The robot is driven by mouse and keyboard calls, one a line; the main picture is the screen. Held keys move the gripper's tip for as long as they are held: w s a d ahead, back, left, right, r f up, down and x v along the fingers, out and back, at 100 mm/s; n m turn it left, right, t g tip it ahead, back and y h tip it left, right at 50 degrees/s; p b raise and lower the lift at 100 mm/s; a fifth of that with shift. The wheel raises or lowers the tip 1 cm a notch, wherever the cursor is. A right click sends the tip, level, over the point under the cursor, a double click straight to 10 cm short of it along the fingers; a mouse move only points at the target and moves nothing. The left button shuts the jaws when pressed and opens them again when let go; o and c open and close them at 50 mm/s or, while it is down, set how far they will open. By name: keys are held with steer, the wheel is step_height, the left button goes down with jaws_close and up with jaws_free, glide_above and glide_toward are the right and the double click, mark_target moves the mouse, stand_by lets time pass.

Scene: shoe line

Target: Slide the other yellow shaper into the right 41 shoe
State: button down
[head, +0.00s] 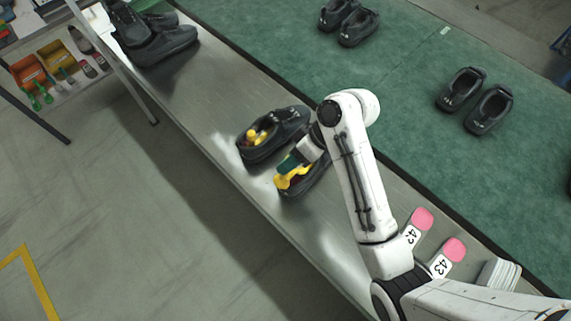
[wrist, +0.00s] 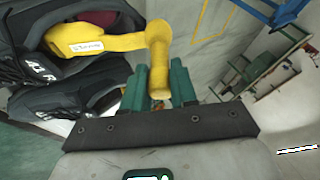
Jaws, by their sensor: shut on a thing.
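My gripper (head: 291,164) is shut on a yellow shaper (head: 290,180); its green fingers (wrist: 160,88) clasp the knob end in the wrist view. The shaper (wrist: 110,43) points left, its wide, labelled end at the opening of a black shoe (wrist: 112,72). I cannot tell how deep it sits. In the head view this shoe (head: 318,186) is the nearer right one of a pair on the metal bench, partly hidden by my arm. The other black shoe (head: 285,122) is beside it, with a yellow shaper (head: 256,137) inside.
The metal bench (head: 215,110) is bare left of the pair. More black shoes (head: 160,45) stand at its far end. Pink-topped size markers (head: 422,218) stand by my arm. A green surface (head: 400,60) behind holds other pairs. A rack with bins (head: 28,70) is far left.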

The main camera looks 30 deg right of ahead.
steer(key=shift+w+d+f+b, duration=0.3)
steer(key=shift+w+d+b, duration=0.05)
steer(key=shift+d+b, duration=0.35)
steer(key=shift+w+d+f+b, duration=0.25)
steer(key=shift+w+d+b, duration=0.1)
steer(key=shift+d+b, duration=0.3)
steer(key=shift+w+d+f, duration=0.1)
steer(key=shift+d+f, duration=0.25)
steer(key=shift+f, duration=0.3)
steer(key=shift+s+a+f+t+h+b, duration=0.1)
steer(key=shift+a+f+t+h+b, duration=0.15)
steer(key=shift+f+h+b, duration=0.25)
steer(key=shift+s+a+f+t+h+b, duration=0.15)
steer(key=shift+f+t+h+b, duration=0.1)
steer(key=shift+f+h, duration=0.35)
steer(key=shift+w+d+f+n+h+b, duration=0.2)
steer(key=shift+d+f+n+h+b, duration=0.1)
steer(key=shift+f, duration=0.25)
steer(key=c, duration=0.8)
jaws_free()
